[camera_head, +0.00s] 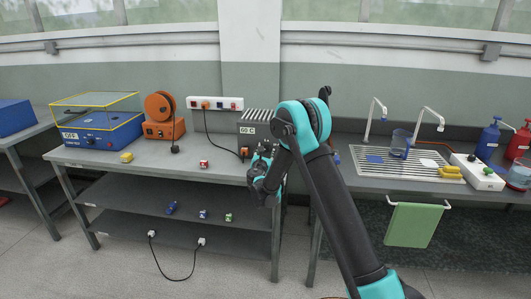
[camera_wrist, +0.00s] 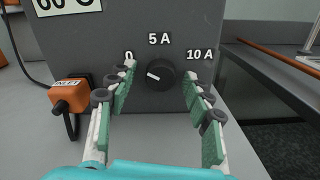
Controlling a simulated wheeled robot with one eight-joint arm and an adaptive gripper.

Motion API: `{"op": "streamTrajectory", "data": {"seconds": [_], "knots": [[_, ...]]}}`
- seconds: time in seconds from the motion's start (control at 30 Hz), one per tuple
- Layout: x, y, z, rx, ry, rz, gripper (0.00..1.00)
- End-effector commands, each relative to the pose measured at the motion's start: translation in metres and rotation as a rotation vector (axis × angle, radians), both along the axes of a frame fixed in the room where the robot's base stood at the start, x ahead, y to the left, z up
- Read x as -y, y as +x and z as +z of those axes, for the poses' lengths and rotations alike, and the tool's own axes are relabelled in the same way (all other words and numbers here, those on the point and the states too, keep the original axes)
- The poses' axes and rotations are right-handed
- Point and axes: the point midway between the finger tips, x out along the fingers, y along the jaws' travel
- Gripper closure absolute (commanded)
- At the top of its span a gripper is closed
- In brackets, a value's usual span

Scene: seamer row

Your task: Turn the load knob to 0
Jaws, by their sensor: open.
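The load knob (camera_wrist: 163,66) is a round black dial on the front of a grey box, with 0 at its upper left, 5 A above and 10 A at its upper right. Its short white mark lies on the left part of the dial, pointing left and slightly up. In the head view the grey box (camera_head: 246,128) stands on the bench and my gripper hides the knob. My gripper (camera_wrist: 159,76) is open, with one green-padded finger on each side of the knob in the picture; contact cannot be told. It also shows in the head view (camera_head: 260,172).
An orange inlet plug (camera_wrist: 68,96) with a black cable sits at the box's lower left. On the bench are a small red-and-white item (camera_head: 204,164), a yellow item (camera_head: 127,157), an orange reel (camera_head: 160,120) and a blue lidded unit (camera_head: 100,135). A sink drainer (camera_head: 375,168) lies right.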

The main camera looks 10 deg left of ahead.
Motion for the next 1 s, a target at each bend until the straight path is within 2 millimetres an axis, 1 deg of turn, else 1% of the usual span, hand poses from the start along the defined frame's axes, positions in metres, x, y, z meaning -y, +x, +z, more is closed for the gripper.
{"op": "streamTrajectory", "data": {"seconds": [0.13,0.27,0.37,0.5,0.7,0.83,1.0], "knots": [[0.0,-0.003,0.0,0.0,0.0,0.0,0.49],[-0.001,-0.017,0.0,0.0,0.0,0.001,0.49],[-0.002,-0.036,0.0,0.0,0.0,0.002,0.49],[-0.003,-0.066,0.0,0.0,0.0,0.002,0.49],[-0.004,-0.101,0.0,0.0,0.0,0.002,0.49],[-0.005,-0.114,0.0,0.0,0.0,0.001,0.49],[-0.004,-0.12,0.0,0.0,0.0,0.0,0.49]]}}
